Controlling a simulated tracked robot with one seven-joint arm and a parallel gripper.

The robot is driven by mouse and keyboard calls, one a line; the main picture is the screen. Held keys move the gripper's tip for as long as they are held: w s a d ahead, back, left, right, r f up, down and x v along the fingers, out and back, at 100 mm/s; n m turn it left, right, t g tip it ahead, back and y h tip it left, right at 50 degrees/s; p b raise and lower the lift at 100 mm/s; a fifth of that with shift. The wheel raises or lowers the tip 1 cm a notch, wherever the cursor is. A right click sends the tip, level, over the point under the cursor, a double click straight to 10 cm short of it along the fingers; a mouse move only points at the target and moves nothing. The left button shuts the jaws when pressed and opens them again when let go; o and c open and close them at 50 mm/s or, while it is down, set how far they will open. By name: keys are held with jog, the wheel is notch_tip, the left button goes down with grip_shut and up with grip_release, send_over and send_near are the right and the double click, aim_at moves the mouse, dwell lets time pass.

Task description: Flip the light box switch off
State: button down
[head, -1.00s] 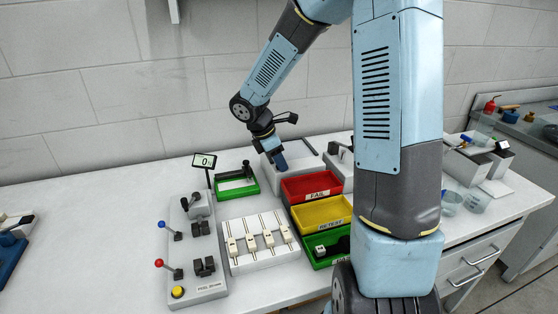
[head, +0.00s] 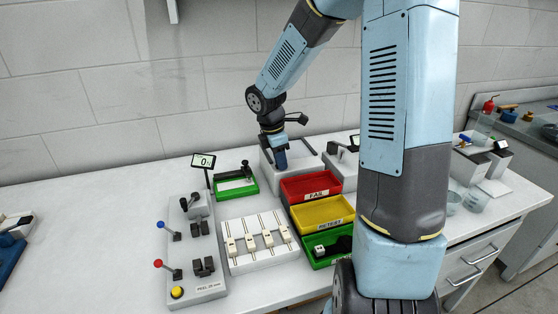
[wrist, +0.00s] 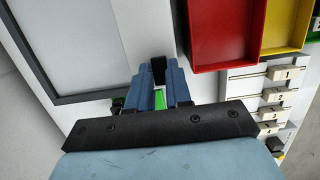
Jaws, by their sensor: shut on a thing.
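The light box (head: 303,154) is a low white box at the back of the bench, behind the red tray. Its grey-framed pale panel (wrist: 70,40) fills the upper left of the wrist view. My gripper (head: 282,166) points down at the box's left part. In the wrist view its blue fingers (wrist: 159,72) are closed around a small black piece, which looks like the light box switch (wrist: 158,66). The fingers hide its lower part, so I cannot tell its position. A green patch shows between the fingers; I cannot tell what it belongs to.
The red FAIL tray (head: 311,194), yellow tray (head: 323,224) and green tray stand in front of the box. A green fixture (head: 236,188) with a display (head: 203,161) is left. A numbered slider panel (head: 258,264) and a lever panel (head: 213,287) stand nearer.

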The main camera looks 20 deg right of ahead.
jog(key=shift+d, duration=0.1)
jog(key=c, duration=1)
grip_release()
jog(key=shift+c, duration=0.2)
notch_tip(320, 180, up, 14)
jog(key=a, duration=0.2)
jog(key=shift+a+f, duration=0.2)
jog(key=shift+f, duration=0.05)
jog(key=s+d+r+m+t+y, duration=0.1)
jog(key=s+r+m+t, duration=0.1)
jog(key=s+m, duration=0.7)
jog(key=s+d+r+m+t+y, duration=0.1)
jog(key=s+r+m+t, duration=0.2)
jog(key=s+m, duration=0.6)
jog(key=s+r, duration=0.2)
jog(key=s, duration=0.5)
jog(key=shift+d+t, duration=0.2)
jog(key=shift+t, duration=0.1)
